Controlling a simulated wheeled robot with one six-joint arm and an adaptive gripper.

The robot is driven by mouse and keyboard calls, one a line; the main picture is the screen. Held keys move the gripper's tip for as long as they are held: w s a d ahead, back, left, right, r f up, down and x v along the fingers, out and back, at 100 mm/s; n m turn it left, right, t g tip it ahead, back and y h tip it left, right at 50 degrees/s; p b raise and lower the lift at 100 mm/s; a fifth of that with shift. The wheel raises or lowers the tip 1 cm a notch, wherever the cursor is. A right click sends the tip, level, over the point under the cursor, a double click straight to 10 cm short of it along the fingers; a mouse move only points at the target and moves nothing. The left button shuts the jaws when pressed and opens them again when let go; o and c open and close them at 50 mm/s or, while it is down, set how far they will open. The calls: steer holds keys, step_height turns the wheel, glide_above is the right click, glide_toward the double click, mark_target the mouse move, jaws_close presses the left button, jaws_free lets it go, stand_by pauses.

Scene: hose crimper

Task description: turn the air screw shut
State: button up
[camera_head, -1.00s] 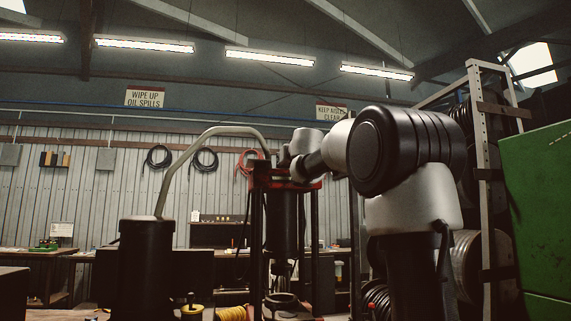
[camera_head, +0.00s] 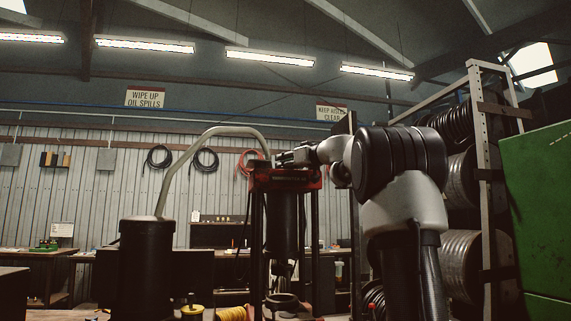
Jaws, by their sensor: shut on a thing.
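The hose crimper stands in the middle, with a red head (camera_head: 287,180) on dark posts above a black cylinder (camera_head: 283,224). A bent grey pipe (camera_head: 225,132) runs from a black canister (camera_head: 146,262) on the left to the top of the head. My gripper (camera_head: 279,159) lies almost level just over the red head, fingers pointing left, close to the pipe's end. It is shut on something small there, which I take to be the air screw. The screw itself is hidden by the fingers or too small to make out.
A rack of large reels (camera_head: 463,190) and a green cabinet (camera_head: 541,215) stand on the right, near my arm. Benches line the back wall.

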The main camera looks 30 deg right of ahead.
steer(key=shift+f, duration=0.25)
steer(key=o, duration=1)
steer(key=shift+r, duration=0.1)
step_height(320, 180, up, 10)
